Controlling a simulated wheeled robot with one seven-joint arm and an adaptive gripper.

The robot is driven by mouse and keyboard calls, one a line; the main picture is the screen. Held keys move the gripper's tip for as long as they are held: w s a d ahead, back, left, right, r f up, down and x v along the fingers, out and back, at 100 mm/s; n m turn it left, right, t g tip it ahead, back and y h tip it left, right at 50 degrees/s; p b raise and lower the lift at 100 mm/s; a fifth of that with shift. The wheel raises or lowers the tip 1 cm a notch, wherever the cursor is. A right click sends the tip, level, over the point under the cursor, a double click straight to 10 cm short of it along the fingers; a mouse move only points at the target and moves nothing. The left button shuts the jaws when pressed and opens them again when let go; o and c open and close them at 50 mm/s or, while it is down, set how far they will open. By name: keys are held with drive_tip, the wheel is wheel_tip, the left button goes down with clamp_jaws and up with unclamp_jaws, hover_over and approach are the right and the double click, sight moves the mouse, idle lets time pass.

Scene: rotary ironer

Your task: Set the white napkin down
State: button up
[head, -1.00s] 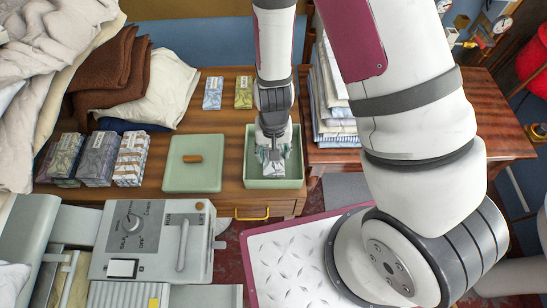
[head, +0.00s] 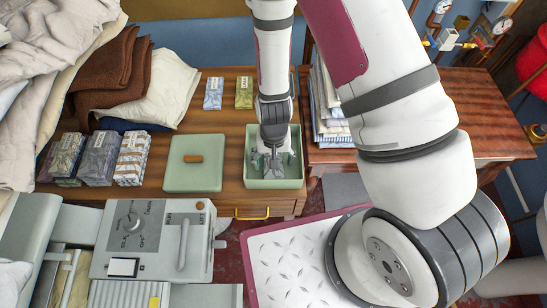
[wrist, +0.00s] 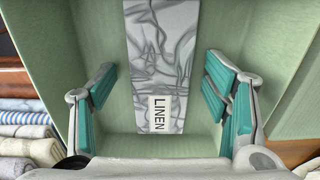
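The white napkin, a folded white bundle with grey wavy marks and a LINEN label, shows in the wrist view (wrist: 163,60), lying inside the green open box (wrist: 225,25). In the head view the napkin (head: 273,168) is partly hidden under my gripper (head: 273,158). The box (head: 297,180) stands at the front right of the wooden table. My gripper (wrist: 160,85) is open, its teal-padded fingers spread on either side of the napkin with gaps between. The fingers reach down inside the box.
The box's green lid (head: 194,177) with a brown handle lies left of it. Patterned bundles (head: 98,158) stand further left. Two small bundles, blue (head: 213,93) and yellow-green (head: 244,92), lie behind. Folded striped cloths (head: 332,115) are stacked right of the box. The ironer (head: 150,240) is in front.

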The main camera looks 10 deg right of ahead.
drive_tip(key=shift+r, duration=0.1)
drive_tip(key=d+r+n+t+y, duration=0.1)
drive_tip(key=d+r+t, duration=0.2)
drive_tip(key=r, duration=2.9)
drive_tip(key=s+d+r+t, duration=0.1)
drive_tip(key=s+d+r, duration=0.2)
drive_tip(key=s+r, duration=0.2)
drive_tip(key=s+d+r+n+t+h, duration=0.1)
drive_tip(key=s+d+r, duration=0.3)
drive_tip(key=r, duration=0.4)
drive_tip(key=shift+s+d+t, duration=0.15)
drive_tip(key=shift+s+t, duration=0.15)
drive_tip(key=shift+s, duration=0.05)
